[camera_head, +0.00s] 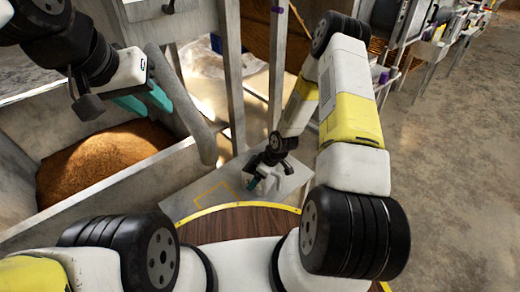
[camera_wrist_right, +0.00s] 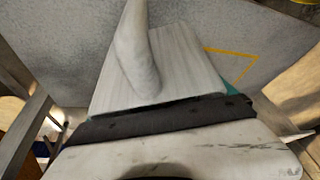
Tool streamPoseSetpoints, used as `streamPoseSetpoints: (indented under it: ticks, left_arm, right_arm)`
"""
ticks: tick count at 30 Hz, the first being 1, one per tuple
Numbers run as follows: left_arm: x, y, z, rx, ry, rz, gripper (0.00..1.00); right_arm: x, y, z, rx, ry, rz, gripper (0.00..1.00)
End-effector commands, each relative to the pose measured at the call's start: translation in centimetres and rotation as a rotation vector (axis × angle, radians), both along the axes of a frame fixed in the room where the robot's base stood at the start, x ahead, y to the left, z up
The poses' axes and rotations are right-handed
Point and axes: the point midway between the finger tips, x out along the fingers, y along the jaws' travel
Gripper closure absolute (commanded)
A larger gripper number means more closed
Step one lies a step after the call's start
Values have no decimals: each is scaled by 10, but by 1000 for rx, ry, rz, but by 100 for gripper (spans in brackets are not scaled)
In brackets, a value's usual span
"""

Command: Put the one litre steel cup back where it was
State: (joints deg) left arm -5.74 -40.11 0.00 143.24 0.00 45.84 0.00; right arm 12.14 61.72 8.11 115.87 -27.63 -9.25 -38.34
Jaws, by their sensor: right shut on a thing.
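The steel cup (camera_head: 273,184) is a small pale grey shape at my right gripper (camera_head: 258,182) in the head view, over the grey metal plate (camera_head: 292,184). In the right wrist view the cup's brushed steel surface (camera_wrist_right: 188,68) and a curved handle-like piece (camera_wrist_right: 133,50) fill the middle, with teal finger edges beside them. My right gripper is shut on the cup. Whether its base touches the plate cannot be told. A yellow square outline (camera_head: 212,194) on the plate lies left of the cup and looks empty. My left gripper (camera_head: 146,102) is open and empty, above the grain bin.
A metal bin (camera_head: 18,212) with a heap of brown grain (camera_head: 100,165) stands at the left. Grey metal posts (camera_head: 233,80) rise behind the plate. A round wooden top with a yellow rim (camera_head: 245,223) lies in front. Open concrete floor (camera_head: 455,150) is at the right.

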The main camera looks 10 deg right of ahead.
Motion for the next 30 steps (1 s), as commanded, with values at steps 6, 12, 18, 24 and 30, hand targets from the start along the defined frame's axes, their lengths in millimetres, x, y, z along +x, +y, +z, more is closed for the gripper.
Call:
streamPoseSetpoints:
  ticks: [6,12,18,24,30]
  left_arm:
    - [0,0,0,0,0,0,62]
    - [0,0,0,0,0,0,62]
    - [0,0,0,0,0,0,62]
    - [0,0,0,0,0,0,62]
    - [0,0,0,0,0,0,62]
  right_arm:
    - [47,-22,-4,2,-4,-5,79]
    - [71,-33,-6,1,-3,-1,79]
    - [80,-38,-7,0,-1,-3,79]
    - [82,-39,-31,1,1,-1,79]
    - [83,-39,-42,0,-3,-1,79]
